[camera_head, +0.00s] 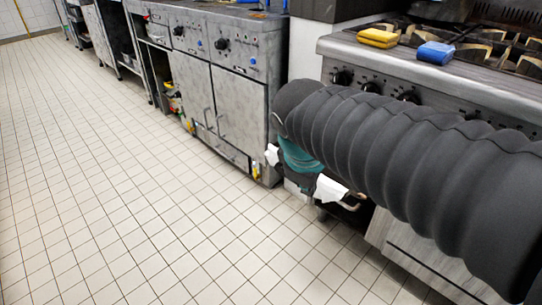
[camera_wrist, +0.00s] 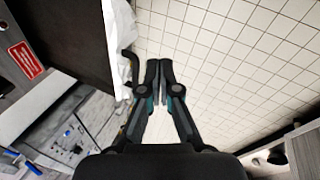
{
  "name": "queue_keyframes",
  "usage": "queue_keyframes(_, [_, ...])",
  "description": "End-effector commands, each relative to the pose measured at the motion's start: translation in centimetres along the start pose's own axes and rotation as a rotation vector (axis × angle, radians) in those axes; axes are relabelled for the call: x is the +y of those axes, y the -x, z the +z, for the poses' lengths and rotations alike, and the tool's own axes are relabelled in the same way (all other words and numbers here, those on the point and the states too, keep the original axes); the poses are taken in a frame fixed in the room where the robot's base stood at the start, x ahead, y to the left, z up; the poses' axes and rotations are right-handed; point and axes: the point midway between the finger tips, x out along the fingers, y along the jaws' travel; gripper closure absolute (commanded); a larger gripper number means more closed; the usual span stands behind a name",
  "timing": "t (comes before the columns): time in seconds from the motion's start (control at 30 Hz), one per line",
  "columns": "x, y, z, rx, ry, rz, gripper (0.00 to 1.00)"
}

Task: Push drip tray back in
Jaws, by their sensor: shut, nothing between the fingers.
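I cannot pick out the drip tray with certainty in either view. My gripper (camera_wrist: 165,72) is shut and empty in the wrist view, its two dark fingers together over the tiled floor. A white cloth (camera_wrist: 120,45) and a dark curved handle (camera_wrist: 130,68) are just left of the fingertips. The head view shows the cloth (camera_head: 330,188) in front of the range (camera_head: 440,85). There my arm covers much of the range's front, and the fingertips are hidden.
A grey metal cabinet (camera_head: 238,105) with knobs and two doors stands left of the range. A yellow sponge (camera_head: 378,38) and a blue sponge (camera_head: 435,52) lie on the range top. The tiled floor (camera_head: 110,200) is clear at left.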

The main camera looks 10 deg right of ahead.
Motion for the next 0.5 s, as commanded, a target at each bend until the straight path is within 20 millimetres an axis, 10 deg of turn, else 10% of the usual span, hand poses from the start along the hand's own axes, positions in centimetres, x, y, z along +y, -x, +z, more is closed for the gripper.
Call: queue_keyframes(0.5, [2.7,-3.4,-17.0,-0.383,1.21,0.145,1.0])
